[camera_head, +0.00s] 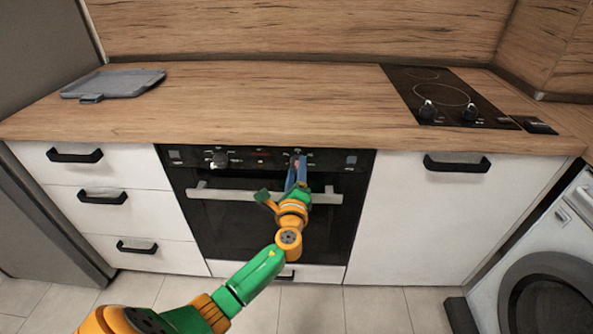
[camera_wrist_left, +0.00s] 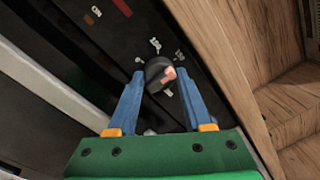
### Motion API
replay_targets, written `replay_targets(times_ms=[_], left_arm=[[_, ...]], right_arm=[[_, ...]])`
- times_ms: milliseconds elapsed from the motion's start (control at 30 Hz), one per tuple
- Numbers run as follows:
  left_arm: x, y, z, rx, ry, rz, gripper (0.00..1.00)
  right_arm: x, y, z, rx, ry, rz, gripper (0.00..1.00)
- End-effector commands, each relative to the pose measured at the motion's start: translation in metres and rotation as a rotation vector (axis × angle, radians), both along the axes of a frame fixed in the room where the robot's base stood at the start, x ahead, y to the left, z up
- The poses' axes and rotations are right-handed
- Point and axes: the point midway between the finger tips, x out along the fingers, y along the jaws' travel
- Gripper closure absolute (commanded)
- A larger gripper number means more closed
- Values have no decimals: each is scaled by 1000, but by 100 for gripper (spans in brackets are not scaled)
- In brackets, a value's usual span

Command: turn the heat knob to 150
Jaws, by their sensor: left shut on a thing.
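The heat knob (camera_wrist_left: 155,70) is a round dark knob with a light pinkish pointer mark on its face. In the left wrist view it sits between the blue fingertips of my left gripper (camera_wrist_left: 160,85), and the pointer faces right in that picture. Small white markings ring the knob, too small to read surely. In the head view my left gripper (camera_head: 297,175) reaches the right part of the oven's control panel (camera_head: 258,154), and its fingers mostly hide the knob. My left gripper is shut on the knob. My right gripper is not in view.
A second oven knob (camera_head: 219,159) is on the left of the panel. The oven handle (camera_head: 235,195) runs just below, close to my left gripper. The worktop (camera_head: 270,100) overhangs above. A hob (camera_head: 445,97) with knobs is at the right, and a grey board (camera_head: 113,84) lies at the left.

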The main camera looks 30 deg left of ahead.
Motion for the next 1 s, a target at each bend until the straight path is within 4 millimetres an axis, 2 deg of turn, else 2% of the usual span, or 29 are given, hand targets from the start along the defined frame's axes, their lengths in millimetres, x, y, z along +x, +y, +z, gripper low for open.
replay_targets(times_ms=[33, 133, 433, 700, 800, 1000], left_arm=[[0, 0, -2, -2, 4, -1, 47], [0, 0, -2, -2, 4, -1, 20], [-1, -1, -1, -2, 1, -1, 20], [-46, -27, -5, -3, 4, -2, 20], [-58, -34, -5, -2, 2, -1, 20], [-62, -36, -5, -2, 1, 0, 20]], right_arm=[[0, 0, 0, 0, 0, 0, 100], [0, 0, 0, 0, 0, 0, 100], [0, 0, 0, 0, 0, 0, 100], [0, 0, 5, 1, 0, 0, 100], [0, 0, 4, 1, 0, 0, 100], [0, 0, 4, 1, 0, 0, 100]])
